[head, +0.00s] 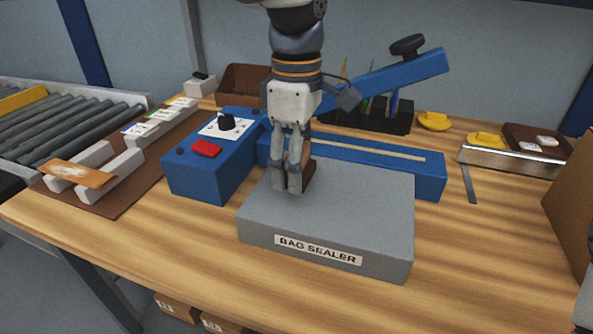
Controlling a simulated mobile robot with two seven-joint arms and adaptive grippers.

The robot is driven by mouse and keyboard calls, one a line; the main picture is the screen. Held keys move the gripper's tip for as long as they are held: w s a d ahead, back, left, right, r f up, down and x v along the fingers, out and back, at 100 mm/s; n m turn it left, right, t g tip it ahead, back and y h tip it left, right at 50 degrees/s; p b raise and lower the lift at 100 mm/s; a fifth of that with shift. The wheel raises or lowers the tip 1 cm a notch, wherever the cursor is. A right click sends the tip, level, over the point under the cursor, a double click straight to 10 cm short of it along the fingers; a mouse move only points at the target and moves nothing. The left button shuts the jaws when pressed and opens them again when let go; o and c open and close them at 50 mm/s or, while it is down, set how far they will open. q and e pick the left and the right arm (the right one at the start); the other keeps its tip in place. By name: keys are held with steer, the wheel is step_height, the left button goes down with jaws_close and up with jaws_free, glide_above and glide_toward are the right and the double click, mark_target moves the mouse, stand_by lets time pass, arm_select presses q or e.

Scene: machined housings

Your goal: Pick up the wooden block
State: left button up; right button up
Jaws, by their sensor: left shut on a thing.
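The wooden block (308,174) is a small dark brown piece at the grey platform of the bag sealer, mostly hidden behind my gripper's fingers. My left gripper (290,184) reaches down from the top of the view and is shut on the block. The fingertips are at or just above the platform's top; I cannot tell whether the block touches it.
The grey bag sealer platform (350,212) stands on the wooden table (470,280). Its blue body (200,174) and raised blue arm (395,76) are close to my gripper. A metal rail (510,162) lies at right. The table front is clear.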

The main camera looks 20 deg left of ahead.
arm_select(q)
steer(key=s+d+r, duration=0.4)
steer(key=s+r, duration=0.7)
steer(key=s, duration=0.2)
steer(key=shift+s+p, duration=0.3)
steer(key=o, duration=0.7)
steer(key=c, duration=0.5)
steer(key=shift+w, duration=0.1)
